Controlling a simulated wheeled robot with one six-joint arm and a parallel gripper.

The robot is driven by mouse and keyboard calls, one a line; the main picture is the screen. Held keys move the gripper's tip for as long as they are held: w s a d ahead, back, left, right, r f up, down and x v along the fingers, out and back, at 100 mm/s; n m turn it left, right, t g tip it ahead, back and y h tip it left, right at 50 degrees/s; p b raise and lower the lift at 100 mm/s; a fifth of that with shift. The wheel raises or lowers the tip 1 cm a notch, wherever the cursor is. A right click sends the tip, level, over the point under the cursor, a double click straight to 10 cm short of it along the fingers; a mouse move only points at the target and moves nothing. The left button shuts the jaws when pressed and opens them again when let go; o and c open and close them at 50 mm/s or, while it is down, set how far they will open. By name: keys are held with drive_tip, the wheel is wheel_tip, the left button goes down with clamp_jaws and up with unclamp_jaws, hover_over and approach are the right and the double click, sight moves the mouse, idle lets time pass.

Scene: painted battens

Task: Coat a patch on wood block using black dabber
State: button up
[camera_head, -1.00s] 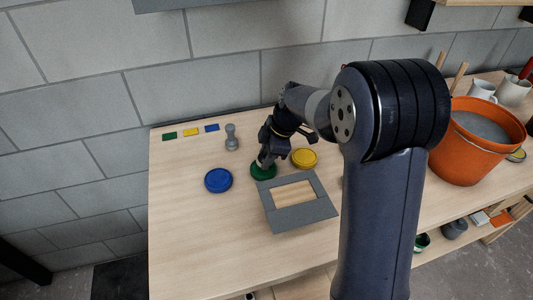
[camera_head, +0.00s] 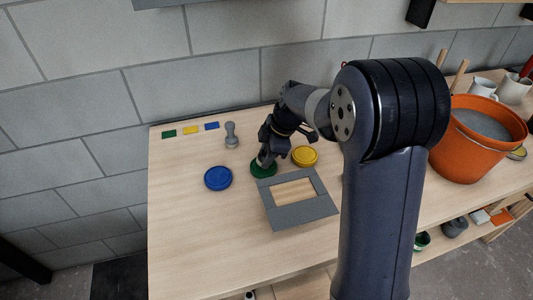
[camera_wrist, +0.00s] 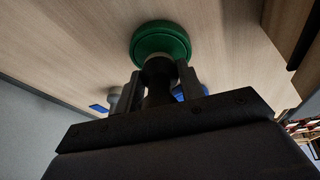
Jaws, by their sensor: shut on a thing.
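My gripper (camera_head: 265,158) is shut on the dark handle of the black dabber (camera_wrist: 158,88), seen between the fingers in the wrist view. The dabber points down at the round green pad (camera_head: 264,170), which also shows in the wrist view (camera_wrist: 160,40). Its lower end is at the pad; whether it presses on it I cannot tell. The wood block (camera_head: 293,193) shows as pale bare wood inside a flat grey frame (camera_head: 303,215), in front and to the right of the gripper. No paint shows on the wood.
A blue pad (camera_head: 218,179) lies left of the green one, a yellow pad (camera_head: 304,156) right. A grey dabber (camera_head: 231,136) stands behind. Small green, yellow and blue swatches lie by the wall. An orange bucket (camera_head: 462,140) stands at right. The table's front left is clear.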

drive_tip(key=shift+f+b, duration=0.45)
drive_tip(key=shift+b, duration=0.15)
idle(1.6)
drive_tip(key=shift+r+p, duration=1.95)
drive_tip(key=shift+r, duration=1.6)
